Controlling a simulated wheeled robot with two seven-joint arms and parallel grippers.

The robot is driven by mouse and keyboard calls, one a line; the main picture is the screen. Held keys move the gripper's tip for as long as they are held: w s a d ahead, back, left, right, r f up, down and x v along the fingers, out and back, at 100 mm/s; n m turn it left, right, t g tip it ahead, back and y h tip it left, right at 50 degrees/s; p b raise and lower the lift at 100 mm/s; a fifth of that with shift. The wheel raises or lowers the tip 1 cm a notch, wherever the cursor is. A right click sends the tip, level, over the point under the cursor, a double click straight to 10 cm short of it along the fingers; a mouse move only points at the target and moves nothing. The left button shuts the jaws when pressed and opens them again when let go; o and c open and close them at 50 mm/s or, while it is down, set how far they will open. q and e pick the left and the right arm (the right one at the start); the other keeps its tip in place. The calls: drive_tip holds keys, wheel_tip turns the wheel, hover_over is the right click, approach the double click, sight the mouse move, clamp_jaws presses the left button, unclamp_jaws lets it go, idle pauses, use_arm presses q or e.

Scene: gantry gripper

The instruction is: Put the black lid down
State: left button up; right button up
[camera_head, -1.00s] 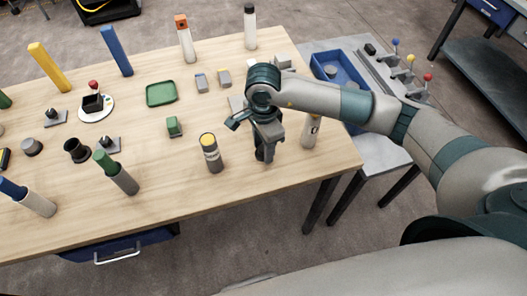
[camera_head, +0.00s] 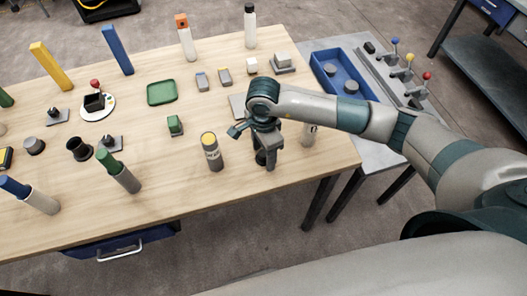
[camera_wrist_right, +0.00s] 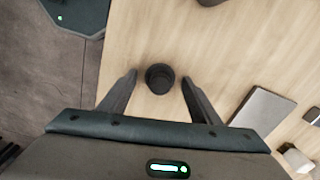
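My right gripper (camera_head: 268,163) is low over the near right part of the wooden table (camera_head: 190,195). In the right wrist view its two fingers (camera_wrist_right: 158,82) are apart, with the round black lid (camera_wrist_right: 160,78) between them. Bare wood shows between the lid and each finger, so they look apart. The lid looks seated on the tabletop, though its underside is hidden. In the head view the lid is mostly hidden by the fingers. My left gripper is not in view.
A grey cylinder with a yellow top (camera_head: 211,150) stands left of the right gripper. A pale bottle (camera_head: 308,134) stands just right of it, partly hidden by my arm. A flat grey plate (camera_wrist_right: 262,110) lies beside it. A blue bin (camera_head: 340,78) is at the back right.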

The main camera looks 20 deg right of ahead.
sight(263, 153)
drive_tip(key=shift+r, duration=0.25)
drive_tip(key=shift+r, duration=0.35)
wheel_tip(263, 153, up, 11)
drive_tip(key=b, duration=0.4)
idle(0.6)
